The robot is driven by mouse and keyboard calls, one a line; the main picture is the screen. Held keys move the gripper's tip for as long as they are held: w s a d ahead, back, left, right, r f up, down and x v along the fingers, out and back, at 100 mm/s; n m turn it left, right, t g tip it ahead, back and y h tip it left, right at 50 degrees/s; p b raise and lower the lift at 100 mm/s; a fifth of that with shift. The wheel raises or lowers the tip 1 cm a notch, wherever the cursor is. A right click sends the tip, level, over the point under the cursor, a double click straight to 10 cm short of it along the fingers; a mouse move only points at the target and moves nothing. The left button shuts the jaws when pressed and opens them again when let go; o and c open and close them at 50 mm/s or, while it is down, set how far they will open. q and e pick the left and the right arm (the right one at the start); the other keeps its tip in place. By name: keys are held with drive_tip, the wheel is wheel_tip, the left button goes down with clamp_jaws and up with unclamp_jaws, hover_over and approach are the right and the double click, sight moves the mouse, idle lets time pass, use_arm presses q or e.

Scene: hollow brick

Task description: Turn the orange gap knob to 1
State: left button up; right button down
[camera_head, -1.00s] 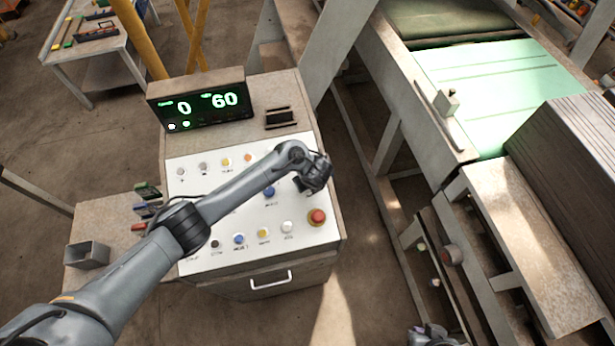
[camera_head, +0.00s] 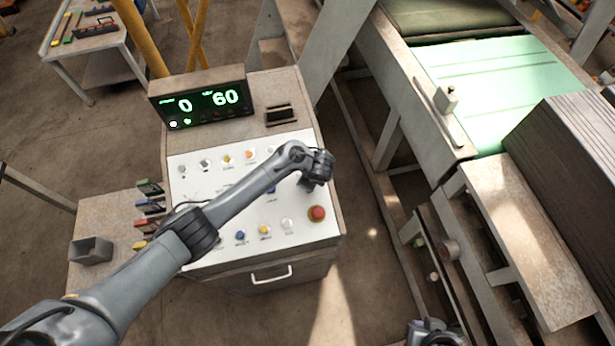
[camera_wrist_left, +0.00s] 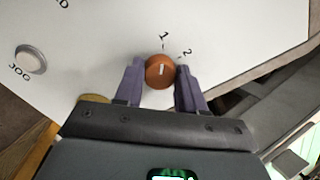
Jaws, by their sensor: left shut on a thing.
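The orange gap knob (camera_wrist_left: 160,72) sits on the white panel in the left wrist view, with a white line on its face. The line points up toward the printed 1; the printed 2 is to its right. My left gripper (camera_wrist_left: 160,78) is shut on the knob, one purple finger on each side. In the head view my left gripper (camera_head: 317,172) is over the right part of the panel (camera_head: 205,183) and hides the knob. Part of my right arm's end (camera_head: 430,334) shows at the bottom edge; its fingers cannot be made out.
A display (camera_head: 204,101) reads 0 and 60. A red button (camera_head: 317,213) and several coloured controls are on the panel near my arm. A grey JOG button (camera_wrist_left: 31,60) is left of the knob. The conveyor (camera_head: 500,75) stands to the right.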

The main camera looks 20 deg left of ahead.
idle(0.3)
use_arm(q)
drive_tip(key=o, duration=1)
drive_tip(key=shift+v, duration=5.4)
